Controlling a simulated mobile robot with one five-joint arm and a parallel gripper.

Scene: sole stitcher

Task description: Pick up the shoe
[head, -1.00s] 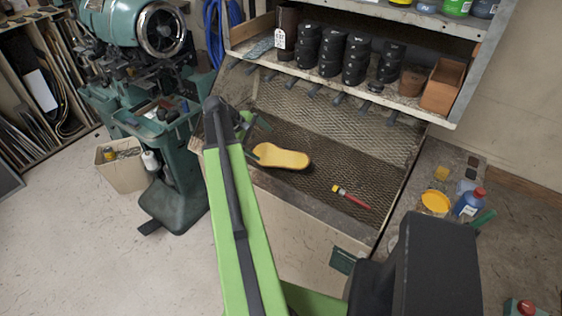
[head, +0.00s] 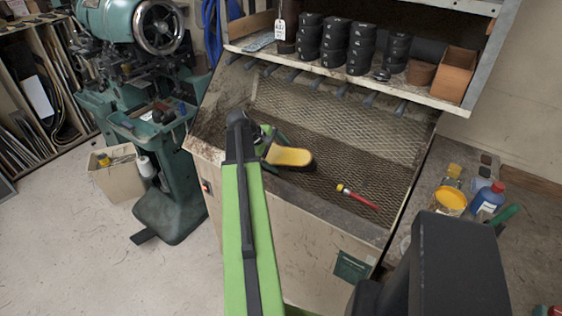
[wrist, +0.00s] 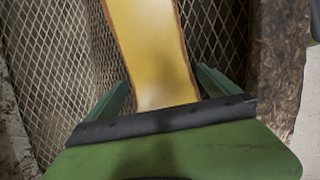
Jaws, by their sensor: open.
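The shoe is a yellow, sole-shaped piece with a brown edge (head: 290,157), lying on the mesh shelf of the bench in the head view. In the wrist view the shoe (wrist: 150,45) runs from the top edge down between my fingers. My gripper (wrist: 165,90) is open, with one green finger on each side of the shoe's near end. Gaps show between the fingers and the shoe. In the head view my gripper (head: 268,141) is at the shoe's left end and partly hidden by my arm. The shoe's far end is out of the wrist view.
A red and yellow tool (head: 357,197) lies on the mesh (head: 340,150) right of the shoe. A shelf with black rolls (head: 350,45) hangs above. The bench's front edge is close below. A yellow tub (head: 449,203) and bottles stand at right.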

